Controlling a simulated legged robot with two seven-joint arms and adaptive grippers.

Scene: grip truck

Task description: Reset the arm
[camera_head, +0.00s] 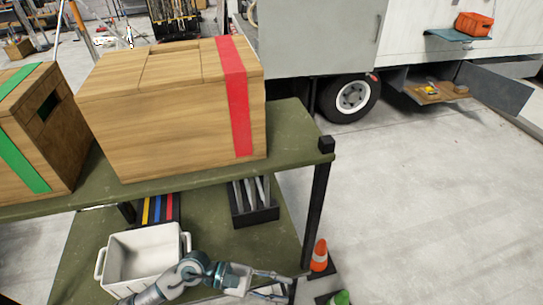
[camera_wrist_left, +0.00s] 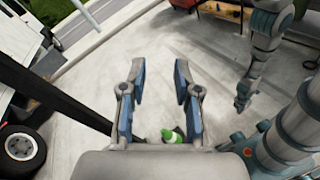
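My left gripper (camera_head: 285,285) is low in the head view, beside the lower shelf's right end and pointing right. In the left wrist view its two fingers (camera_wrist_left: 158,75) are apart with nothing between the tips. The floor lies beyond them. In the left wrist view my right arm hangs at the right, its gripper (camera_wrist_left: 242,100) pointing down. Its fingers are too small to tell open from shut. The head view does not show the right gripper.
A green two-level table (camera_head: 290,130) holds a red-striped wooden crate (camera_head: 180,115) and a green-striped one (camera_head: 45,135). A white bin (camera_head: 125,260) and black rack (camera_head: 253,215) are below. An orange cone (camera_head: 320,255) stands near the table leg.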

